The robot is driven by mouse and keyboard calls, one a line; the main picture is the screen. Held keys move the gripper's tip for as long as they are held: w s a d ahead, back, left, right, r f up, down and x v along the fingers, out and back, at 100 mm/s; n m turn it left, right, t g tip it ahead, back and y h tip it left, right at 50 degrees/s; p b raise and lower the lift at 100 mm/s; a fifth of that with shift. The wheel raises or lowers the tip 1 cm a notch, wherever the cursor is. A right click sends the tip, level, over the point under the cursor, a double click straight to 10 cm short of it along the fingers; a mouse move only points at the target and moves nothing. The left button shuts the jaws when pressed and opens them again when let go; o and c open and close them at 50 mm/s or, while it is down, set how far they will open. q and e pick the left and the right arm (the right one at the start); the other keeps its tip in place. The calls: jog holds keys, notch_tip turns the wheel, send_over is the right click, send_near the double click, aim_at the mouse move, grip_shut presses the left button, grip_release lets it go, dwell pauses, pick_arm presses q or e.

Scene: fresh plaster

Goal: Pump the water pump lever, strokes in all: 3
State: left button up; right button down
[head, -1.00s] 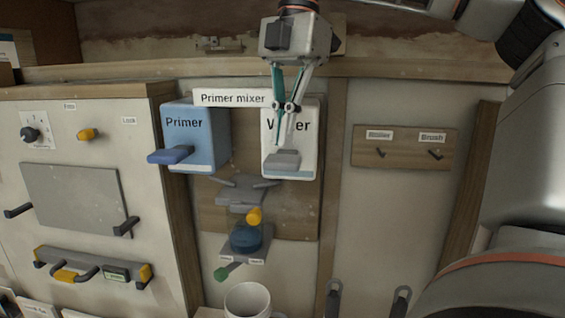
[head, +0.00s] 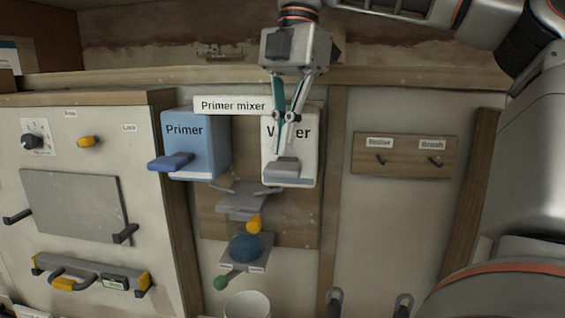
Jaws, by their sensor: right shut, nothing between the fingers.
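The water pump is a white box (head: 305,160) labelled "Water", its label partly hidden by my gripper. Its grey lever (head: 284,169) sticks out low on the front. My right gripper (head: 281,151) points down in front of the box with its fingers together and nothing between them. The fingertips are just above the lever; I cannot tell whether they touch it. My left gripper is out of view.
A blue "Primer" box (head: 203,140) with a blue lever (head: 171,162) stands to the left. A grey tray-like part (head: 240,201), a blue knob (head: 244,247) and a white cup (head: 247,304) are below. A hook board (head: 404,155) hangs at right.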

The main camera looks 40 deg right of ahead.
aim_at(284, 165)
dwell(0.4)
jog(key=shift+f, duration=0.1)
jog(key=shift+f+b, duration=1.85)
jog(key=shift+f, duration=0.4)
notch_tip(284, 165, up, 5)
jog(key=p, duration=0.4)
jog(key=shift+p, duration=0.35)
jog(key=shift+f, duration=0.15)
